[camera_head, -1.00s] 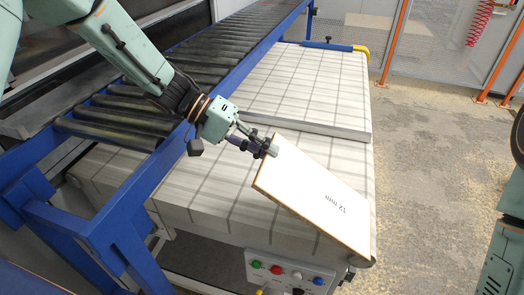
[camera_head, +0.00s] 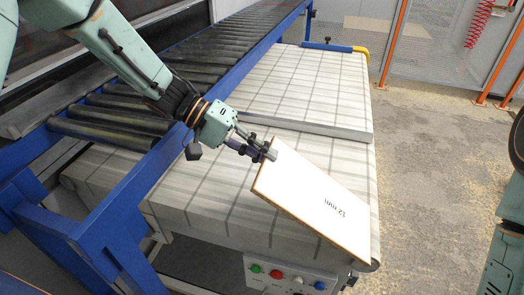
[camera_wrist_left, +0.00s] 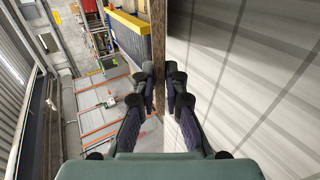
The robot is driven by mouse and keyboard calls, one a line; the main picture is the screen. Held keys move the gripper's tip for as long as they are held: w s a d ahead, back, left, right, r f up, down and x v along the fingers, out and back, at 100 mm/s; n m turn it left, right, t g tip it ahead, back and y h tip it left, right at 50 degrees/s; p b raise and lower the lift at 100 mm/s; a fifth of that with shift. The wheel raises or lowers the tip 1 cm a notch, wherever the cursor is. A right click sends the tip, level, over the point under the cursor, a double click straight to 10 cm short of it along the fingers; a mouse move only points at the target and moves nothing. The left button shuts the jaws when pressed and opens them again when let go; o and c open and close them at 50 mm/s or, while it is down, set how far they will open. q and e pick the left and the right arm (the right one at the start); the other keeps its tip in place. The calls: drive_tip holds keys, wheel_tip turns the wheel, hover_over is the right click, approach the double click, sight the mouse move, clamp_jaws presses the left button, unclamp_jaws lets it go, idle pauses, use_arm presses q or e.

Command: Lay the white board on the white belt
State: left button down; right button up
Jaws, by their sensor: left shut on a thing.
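The white board (camera_head: 308,195), marked "12 mm", has brown edges. It slants over the front right part of the white belt (camera_head: 190,200), its lower right corner by the belt's right end. I cannot tell whether that corner touches the belt. My left gripper (camera_head: 269,152) is shut on the board's upper left corner. In the left wrist view, the fingers (camera_wrist_left: 160,88) pinch the board, seen nearly edge-on as a brown strip (camera_wrist_left: 159,45), with the belt (camera_wrist_left: 255,90) to its right. My right gripper is out of view.
A blue-framed roller conveyor (camera_head: 215,60) runs along the belt's left and back. A control box (camera_head: 290,278) with coloured buttons is in front. Speckled floor (camera_head: 430,150) is open at right.

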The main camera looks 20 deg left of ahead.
use_arm(q)
drive_tip(key=shift+s+d, duration=0.1)
drive_tip(key=c, duration=1.6)
unclamp_jaws()
drive_tip(key=shift+w+f, duration=0.15)
drive_tip(key=shift+w, duration=0.05)
drive_tip(key=shift+c, duration=0.2)
drive_tip(key=shift+o, duration=1.4)
drive_tip(key=shift+s, duration=0.35)
drive_tip(key=shift+o, duration=0.4)
drive_tip(key=shift+w, duration=0.25)
drive_tip(key=shift+s, duration=0.2)
